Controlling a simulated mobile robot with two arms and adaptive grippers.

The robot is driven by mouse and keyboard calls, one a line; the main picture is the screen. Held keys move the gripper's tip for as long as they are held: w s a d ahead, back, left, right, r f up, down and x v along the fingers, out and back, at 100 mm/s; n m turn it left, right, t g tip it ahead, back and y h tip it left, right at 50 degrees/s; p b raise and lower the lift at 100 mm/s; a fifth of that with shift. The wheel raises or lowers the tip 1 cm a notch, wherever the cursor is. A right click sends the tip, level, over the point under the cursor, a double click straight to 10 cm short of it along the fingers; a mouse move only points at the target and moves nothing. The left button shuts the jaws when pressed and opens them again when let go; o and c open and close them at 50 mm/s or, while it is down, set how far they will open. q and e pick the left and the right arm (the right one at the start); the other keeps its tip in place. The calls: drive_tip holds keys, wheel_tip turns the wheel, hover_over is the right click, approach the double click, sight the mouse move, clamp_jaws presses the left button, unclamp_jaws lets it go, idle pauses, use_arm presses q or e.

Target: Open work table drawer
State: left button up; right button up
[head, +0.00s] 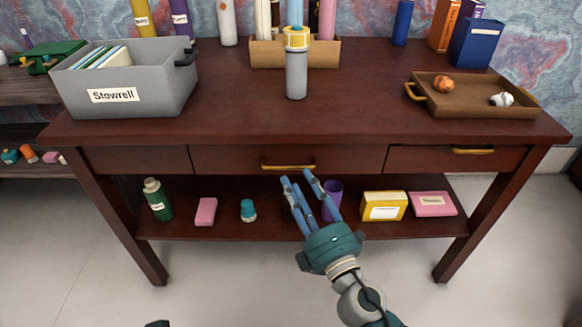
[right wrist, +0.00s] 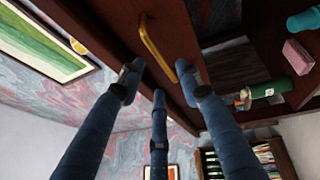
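The work table (head: 230,120) is dark reddish-brown wood with a row of drawers under its top. The middle drawer (head: 350,159) is closed and has a brass bar handle (head: 288,167). The right drawer (head: 425,158) also looks closed, with its own brass handle (head: 472,150). My right gripper (head: 302,178) is just below and in front of the middle handle, fingers spread and empty. In the right wrist view the brass handle (right wrist: 155,45) lies beyond the open fingers, apart from them. My left gripper is not clearly visible; only a small dark piece shows at the bottom edge.
On the top stand a grey bin (head: 150,85), a grey bottle with a yellow band (head: 297,75) and a brown tray (head: 460,100). The lower shelf holds a green bottle (head: 157,200), a pink block (head: 206,211) and a yellow box (head: 384,207). The floor in front is clear.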

sight(289, 168)
drive_tip(key=x, duration=0.5)
drive_tip(key=shift+f, duration=0.1)
clamp_jaws()
